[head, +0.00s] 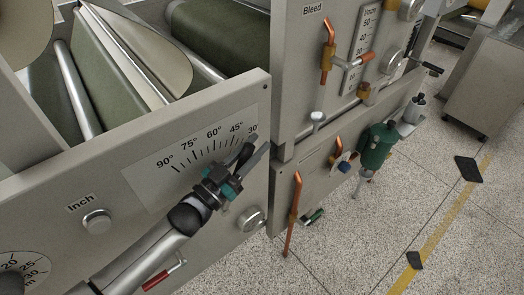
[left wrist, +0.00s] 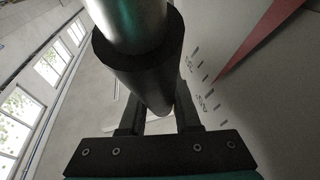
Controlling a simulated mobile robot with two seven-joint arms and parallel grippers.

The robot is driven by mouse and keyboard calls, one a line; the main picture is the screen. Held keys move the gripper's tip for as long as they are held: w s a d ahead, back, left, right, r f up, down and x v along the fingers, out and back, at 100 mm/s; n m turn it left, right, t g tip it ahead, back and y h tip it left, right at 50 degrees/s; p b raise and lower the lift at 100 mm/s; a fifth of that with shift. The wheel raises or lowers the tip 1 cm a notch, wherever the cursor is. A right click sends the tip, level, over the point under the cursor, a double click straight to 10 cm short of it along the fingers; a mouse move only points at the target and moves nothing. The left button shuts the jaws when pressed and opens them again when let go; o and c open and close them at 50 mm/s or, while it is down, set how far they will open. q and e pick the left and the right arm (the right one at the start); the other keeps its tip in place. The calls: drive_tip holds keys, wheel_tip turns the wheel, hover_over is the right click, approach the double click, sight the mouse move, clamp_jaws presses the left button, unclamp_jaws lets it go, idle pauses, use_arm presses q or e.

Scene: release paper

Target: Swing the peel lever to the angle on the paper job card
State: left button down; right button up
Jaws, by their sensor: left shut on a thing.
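The peel lever shows in the left wrist view as a steel rod with a black sleeve (left wrist: 140,75) at its end. My left gripper (head: 250,154) is shut on this lever, one finger on each side of the sleeve. In the head view the gripper is at the right end of the angle scale (head: 195,158), by the 45° and 30° marks. It hides most of the lever there, so I cannot read the exact angle. I cannot make out the paper job card in either view. My right gripper is not in view.
To the right are copper pipes (head: 297,200), a Bleed panel (head: 312,30) and a green canister (head: 377,146). The speckled floor (head: 340,255) at lower right is mostly clear.

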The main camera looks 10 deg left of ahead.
use_arm(q)
drive_tip(key=shift+s+a+r, duration=0.1)
drive_tip(key=shift+a, duration=0.05)
drive_tip(key=c, duration=0.8)
unclamp_jaws()
drive_tip(key=shift+s, duration=0.1)
drive_tip(key=shift+o, duration=0.9)
drive_tip(key=b+v, duration=0.1)
drive_tip(key=v, duration=1.4)
drive_tip(key=shift+b, duration=0.4)
